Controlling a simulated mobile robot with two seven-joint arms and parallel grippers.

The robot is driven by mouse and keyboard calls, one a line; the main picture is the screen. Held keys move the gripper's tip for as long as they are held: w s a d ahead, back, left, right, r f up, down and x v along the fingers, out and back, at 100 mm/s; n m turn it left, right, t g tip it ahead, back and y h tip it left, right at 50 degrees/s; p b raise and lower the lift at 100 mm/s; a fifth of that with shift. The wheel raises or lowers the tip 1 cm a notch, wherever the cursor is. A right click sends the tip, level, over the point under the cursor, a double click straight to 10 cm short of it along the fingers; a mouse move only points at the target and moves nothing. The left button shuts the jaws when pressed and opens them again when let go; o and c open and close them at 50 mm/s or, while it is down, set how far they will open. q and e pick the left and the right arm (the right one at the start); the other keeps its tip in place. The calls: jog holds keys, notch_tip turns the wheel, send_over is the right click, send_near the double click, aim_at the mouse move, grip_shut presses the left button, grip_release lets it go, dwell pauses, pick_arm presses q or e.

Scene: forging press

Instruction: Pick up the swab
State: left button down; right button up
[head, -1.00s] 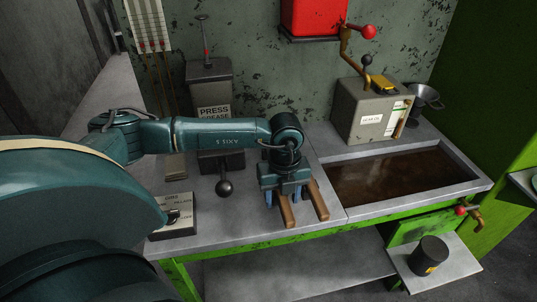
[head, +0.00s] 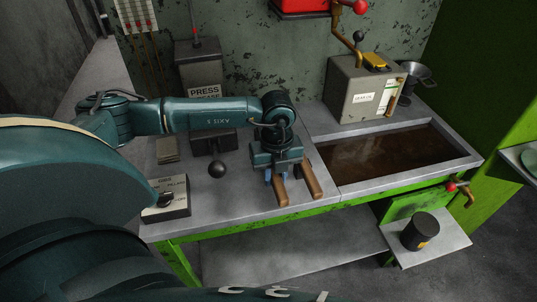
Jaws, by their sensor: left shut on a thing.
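My left gripper (head: 279,173) hangs over the bench, near its front edge, and is shut. Two brown wooden handles stick out below it toward the front edge, a left handle (head: 280,190) and a right handle (head: 312,180). The left handle lies between the blue fingers and appears to be the swab's, with its head hidden under the gripper. Which handle belongs to what is not fully clear. I cannot tell whether the handle is clear of the bench top. My right gripper is not in view.
A trough (head: 390,158) of brown liquid is to the right, with a grey box (head: 360,92) behind it. A press grease box (head: 200,70) and its black ball knob (head: 217,169) are to the left. A labelled switch box (head: 168,198) sits at the front left. A black can (head: 420,230) stands on a low shelf.

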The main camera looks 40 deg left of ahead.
pick_arm(q)
jog(key=shift+r, duration=0.1)
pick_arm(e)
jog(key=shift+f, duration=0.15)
pick_arm(q)
jog(key=shift+d+r+b, duration=0.15)
jog(key=shift+r+b, duration=0.05)
jog(key=shift+b, duration=0.15)
notch_tip(320, 180, up, 11)
jog(key=b, duration=0.1)
jog(key=s+d+b, duration=0.3)
jog(key=s+d, duration=1)
jog(key=d, duration=0.2)
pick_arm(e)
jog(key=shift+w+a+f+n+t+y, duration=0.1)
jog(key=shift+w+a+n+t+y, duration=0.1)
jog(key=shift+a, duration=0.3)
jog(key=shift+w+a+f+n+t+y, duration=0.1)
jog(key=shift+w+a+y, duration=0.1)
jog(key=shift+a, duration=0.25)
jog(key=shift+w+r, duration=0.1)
